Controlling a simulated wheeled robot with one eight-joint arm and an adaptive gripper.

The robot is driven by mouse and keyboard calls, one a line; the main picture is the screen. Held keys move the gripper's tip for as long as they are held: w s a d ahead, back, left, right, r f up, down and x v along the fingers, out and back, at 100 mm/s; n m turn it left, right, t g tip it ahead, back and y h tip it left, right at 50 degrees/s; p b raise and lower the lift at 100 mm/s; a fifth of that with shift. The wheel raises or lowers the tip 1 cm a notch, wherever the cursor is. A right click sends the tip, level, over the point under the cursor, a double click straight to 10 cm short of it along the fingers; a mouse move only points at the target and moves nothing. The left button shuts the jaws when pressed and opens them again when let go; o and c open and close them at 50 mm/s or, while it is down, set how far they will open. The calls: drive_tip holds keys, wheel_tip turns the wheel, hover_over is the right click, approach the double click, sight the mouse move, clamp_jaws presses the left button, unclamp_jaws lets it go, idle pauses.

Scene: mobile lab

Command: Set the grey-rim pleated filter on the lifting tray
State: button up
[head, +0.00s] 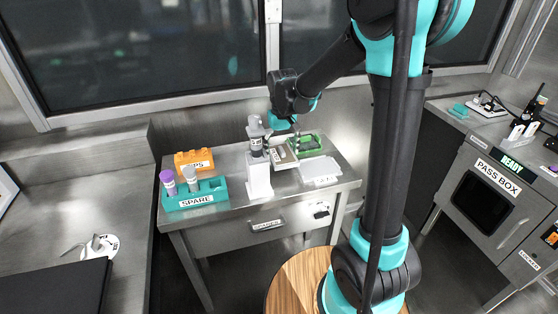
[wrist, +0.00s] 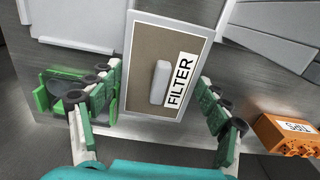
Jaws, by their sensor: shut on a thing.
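The filter (wrist: 144,65) has a brown face, a pale grey rim, a small light grip and a FILTER label. It also shows in the head view as a pale slab (head: 283,157) under the wrist, beside the green holder. I cannot tell whether the filter touches the bench. A white flat plate (head: 320,169) lies to its right; it also shows in the wrist view (wrist: 75,20). Which thing is the lifting tray is unclear.
A green holder (head: 308,145) stands close to the filter. A white stand (head: 259,180) with a grey top is close on its left. A teal SPARE rack (head: 196,196) and an orange TIPS box (head: 194,161) are farther left. The bench's front edge is near.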

sight(282, 160)
drive_tip(key=shift+f, duration=2.05)
drive_tip(key=o, duration=1.2)
drive_tip(key=shift+f, duration=0.15)
